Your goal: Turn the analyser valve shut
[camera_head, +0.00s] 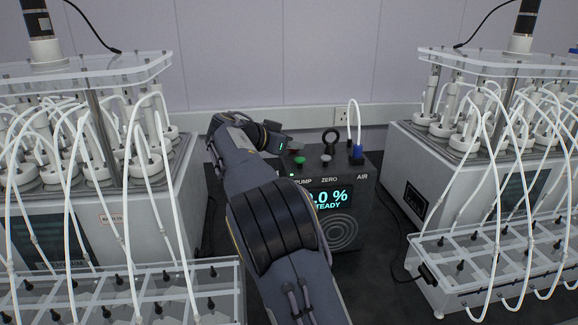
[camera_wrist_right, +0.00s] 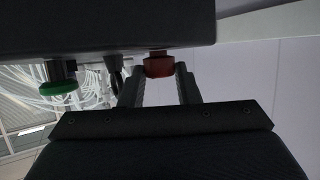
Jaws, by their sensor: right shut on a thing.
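The analyser (camera_head: 345,178) is a dark box on the bench, with a lit display reading "0 %" and "STEADY" partly behind my right arm. My right gripper (camera_head: 288,145) is at its back left, mostly hidden behind my own wrist. In the right wrist view, my right gripper's fingers (camera_wrist_right: 160,88) are on either side of a red-brown knob (camera_wrist_right: 158,67) under a dark box edge, shut on it. The knob is hidden in the head view, and its turn angle is unclear. My left gripper is out of view.
Reactor units with loose white tubes stand left (camera_head: 150,205) and right (camera_head: 440,170). Clear-topped racks (camera_head: 215,290) stand in front of them.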

